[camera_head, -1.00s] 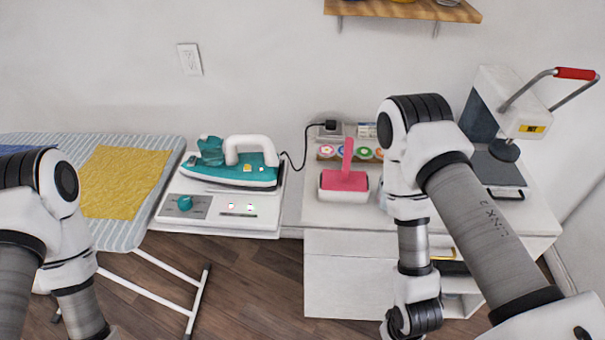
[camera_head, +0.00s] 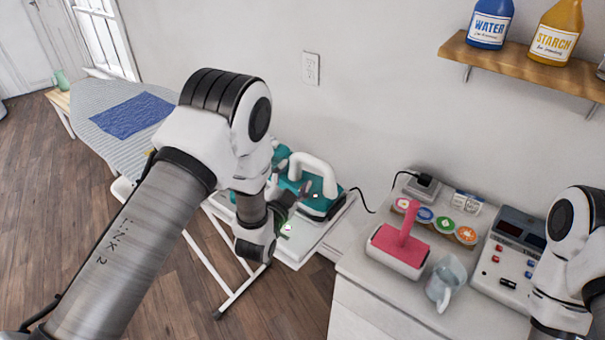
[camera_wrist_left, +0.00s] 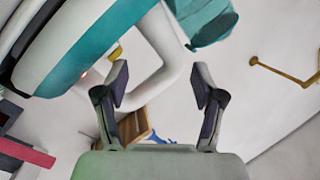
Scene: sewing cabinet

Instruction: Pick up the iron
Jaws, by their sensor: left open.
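The iron (camera_head: 322,200) is teal and white with a white arched handle (camera_head: 312,170). It rests on its white stand (camera_head: 312,236) between the ironing board and the cabinet; my left arm covers part of it. My left gripper (camera_head: 291,195) is at the iron's near side, open and close to the handle. In the left wrist view the open fingers of my left gripper (camera_wrist_left: 160,84) show, with the white handle (camera_wrist_left: 172,72) partly behind and between them and the teal body (camera_wrist_left: 85,45) at upper left. I cannot tell if they touch. My right gripper is out of view.
The ironing board (camera_head: 100,125) with blue cloth (camera_head: 130,115) is at left. A shelf (camera_head: 520,70) holds bottles. A cord (camera_head: 363,200) lies beside the iron.

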